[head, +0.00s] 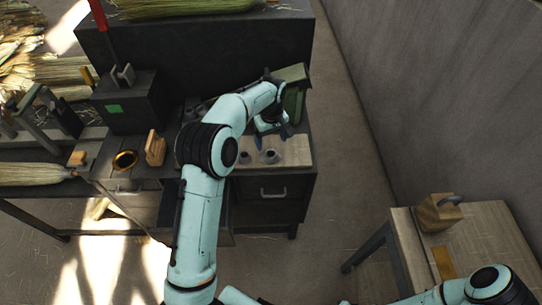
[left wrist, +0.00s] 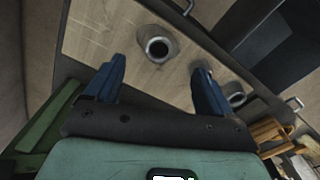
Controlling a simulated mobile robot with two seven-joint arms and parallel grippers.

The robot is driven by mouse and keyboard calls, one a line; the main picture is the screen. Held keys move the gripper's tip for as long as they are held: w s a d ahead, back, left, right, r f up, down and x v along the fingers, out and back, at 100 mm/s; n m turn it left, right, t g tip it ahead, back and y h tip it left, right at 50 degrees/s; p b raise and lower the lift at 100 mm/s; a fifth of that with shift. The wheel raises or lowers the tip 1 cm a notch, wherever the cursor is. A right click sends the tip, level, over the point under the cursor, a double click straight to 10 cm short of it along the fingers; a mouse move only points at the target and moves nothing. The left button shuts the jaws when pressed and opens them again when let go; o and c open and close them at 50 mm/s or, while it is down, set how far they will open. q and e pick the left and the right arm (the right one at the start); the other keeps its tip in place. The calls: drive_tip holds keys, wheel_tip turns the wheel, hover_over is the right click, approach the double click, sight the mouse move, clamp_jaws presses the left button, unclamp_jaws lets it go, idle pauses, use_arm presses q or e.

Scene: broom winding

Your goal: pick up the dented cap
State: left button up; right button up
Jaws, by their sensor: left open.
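Two small grey caps with round dark openings stand on the pale wooden top. The right one (head: 269,156) is nearer my left gripper (head: 275,133); the other cap (head: 246,157) is to its left. In the left wrist view one cap (left wrist: 157,46) lies ahead of the gap between my left fingertips (left wrist: 160,70), and the other cap (left wrist: 235,94) is beside the right finger. I cannot tell for sure which cap is dented. My left gripper is open and empty, above the wooden top and apart from the caps. My right gripper is not in view.
A green box-like object (head: 293,88) stands close behind my left gripper. A drawer front (head: 270,208) with a handle lies below the top. A wooden block (head: 155,148) and a brass ring (head: 125,160) are further left. A separate table (head: 485,240) is at right.

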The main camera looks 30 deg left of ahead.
sight(271, 152)
use_arm(q)
wheel_tip(271, 152, down, 2)
drive_tip(key=shift+w+f, duration=0.15)
drive_tip(key=shift+f, duration=0.1)
wheel_tip(271, 152, down, 5)
drive_tip(key=shift+r, duration=0.1)
drive_tip(key=c, duration=1.1)
